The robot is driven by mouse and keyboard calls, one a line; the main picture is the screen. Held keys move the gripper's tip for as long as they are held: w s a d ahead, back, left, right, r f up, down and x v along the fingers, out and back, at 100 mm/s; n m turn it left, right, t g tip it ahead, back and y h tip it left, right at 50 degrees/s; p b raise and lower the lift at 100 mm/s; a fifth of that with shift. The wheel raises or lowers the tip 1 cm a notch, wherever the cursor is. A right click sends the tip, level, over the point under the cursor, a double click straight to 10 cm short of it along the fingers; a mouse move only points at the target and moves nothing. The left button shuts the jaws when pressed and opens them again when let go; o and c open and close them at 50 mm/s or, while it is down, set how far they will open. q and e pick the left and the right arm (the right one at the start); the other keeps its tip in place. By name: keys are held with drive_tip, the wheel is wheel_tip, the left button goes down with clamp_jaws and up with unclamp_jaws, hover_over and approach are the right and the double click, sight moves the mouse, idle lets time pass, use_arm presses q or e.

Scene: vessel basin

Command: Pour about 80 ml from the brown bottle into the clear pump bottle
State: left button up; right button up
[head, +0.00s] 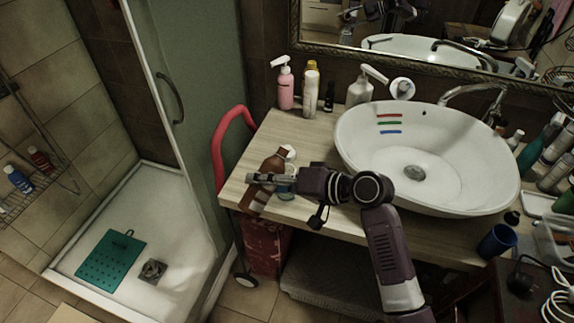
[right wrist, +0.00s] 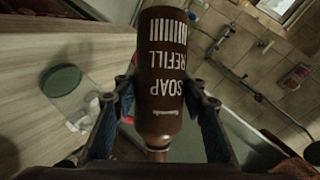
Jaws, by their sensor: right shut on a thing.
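The brown bottle (head: 273,163), labelled SOAP REFILL, is in my right gripper (head: 262,179) above the left part of the counter. It leans, with its neck end towards the upper right in the head view. In the right wrist view the brown bottle (right wrist: 161,75) sits between the two fingers, its lettering upside down. A clear bottle (head: 287,186) with some green content low in it and a white top stands close beside, partly hidden by my gripper. The clear bottle also shows in the right wrist view (right wrist: 88,100), left of the fingers. My left gripper is out of view.
A white basin (head: 450,185) fills the counter's right part. The counter's left front edge is near my gripper.

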drive_tip(key=shift+s+a+m+g+y, duration=0.1)
drive_tip(key=shift+a+m+g+y, duration=0.05)
drive_tip(key=shift+m+g+y, duration=0.2)
drive_tip(key=shift+s+r+m, duration=0.1)
drive_tip(key=shift+r+m, duration=0.25)
drive_tip(key=shift+r, duration=0.1)
drive_tip(key=shift+s+a+r+m+y, duration=0.1)
drive_tip(key=shift+r+m+y, duration=0.2)
drive_tip(key=shift+m+y, duration=0.1)
drive_tip(key=shift+g, duration=0.25)
drive_tip(key=shift+f+m+y+p, duration=0.1)
drive_tip(key=shift+m+y+p, duration=0.25)
drive_tip(key=shift+m+p, duration=0.25)
drive_tip(key=shift+r+m+g+y+p, duration=0.45)
drive_tip(key=shift+r+m+p, duration=0.35)
drive_tip(key=shift+p, duration=0.45)
drive_tip(key=shift+s+a+r+y+p, duration=0.25)
drive_tip(key=shift+r+p, duration=0.1)
drive_tip(key=shift+r, duration=0.1)
drive_tip(key=shift+d+r+m, duration=0.15)
drive_tip(key=shift+r+m, duration=0.05)
drive_tip(key=shift+m, duration=0.2)
idle(0.3)
